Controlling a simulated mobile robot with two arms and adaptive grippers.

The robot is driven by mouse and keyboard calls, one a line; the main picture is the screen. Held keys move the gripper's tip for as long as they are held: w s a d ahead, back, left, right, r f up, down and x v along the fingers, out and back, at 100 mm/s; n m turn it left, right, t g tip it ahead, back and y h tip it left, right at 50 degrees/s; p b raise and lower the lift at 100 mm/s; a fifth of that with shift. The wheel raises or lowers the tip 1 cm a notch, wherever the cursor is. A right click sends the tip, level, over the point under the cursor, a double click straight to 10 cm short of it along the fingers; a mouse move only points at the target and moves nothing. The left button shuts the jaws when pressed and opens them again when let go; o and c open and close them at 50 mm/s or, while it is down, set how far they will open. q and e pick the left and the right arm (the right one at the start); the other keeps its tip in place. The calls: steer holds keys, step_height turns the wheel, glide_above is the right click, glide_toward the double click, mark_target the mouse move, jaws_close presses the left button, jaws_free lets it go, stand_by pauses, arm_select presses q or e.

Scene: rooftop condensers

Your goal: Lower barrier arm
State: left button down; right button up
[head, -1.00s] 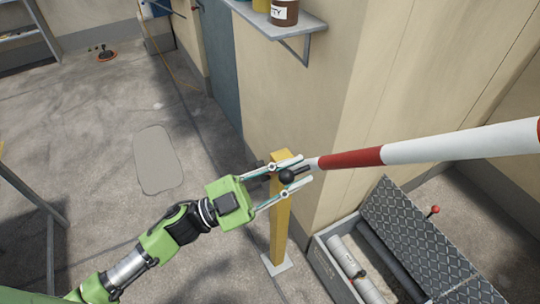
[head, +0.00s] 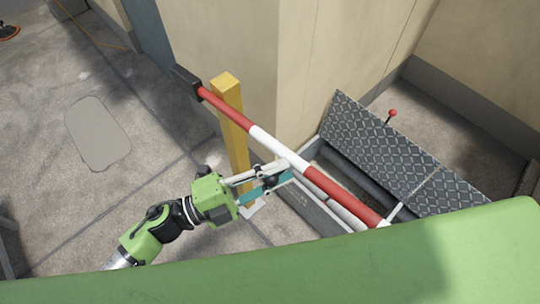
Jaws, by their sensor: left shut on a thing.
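The red and white barrier arm (head: 277,148) runs slantwise from a black end block (head: 186,80) at upper left to the lower right. It crosses in front of a yellow post (head: 226,84); I cannot tell whether they touch. My left gripper (head: 280,174) is at the near side of the barrier arm, around its middle. Its fingers are shut on a dark knob, mostly hidden between them, beside the bar. The lower right end of the barrier arm is partly hidden at the picture's green foreground. My right gripper is not in view.
An open grey box (head: 312,209) with a raised tread-plate lid (head: 375,150) lies behind and below the barrier arm. A red-knobbed lever (head: 392,113) stands beyond the lid. A beige wall (head: 250,45) rises behind the post.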

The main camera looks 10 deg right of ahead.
arm_select(q)
steer(key=f, duration=0.2)
steer(key=f+m+b, duration=0.2)
steer(key=f, duration=0.1)
steer(key=shift+s+f+y, duration=0.25)
steer(key=shift+f+y, duration=0.05)
steer(key=shift+f, duration=0.05)
steer(key=shift+f+g, duration=0.1)
steer(key=shift+g, duration=0.2)
steer(key=c, duration=1.8)
jaws_free()
steer(key=shift+d, duration=0.1)
steer(key=shift+w, duration=0.1)
steer(key=v, duration=1.2)
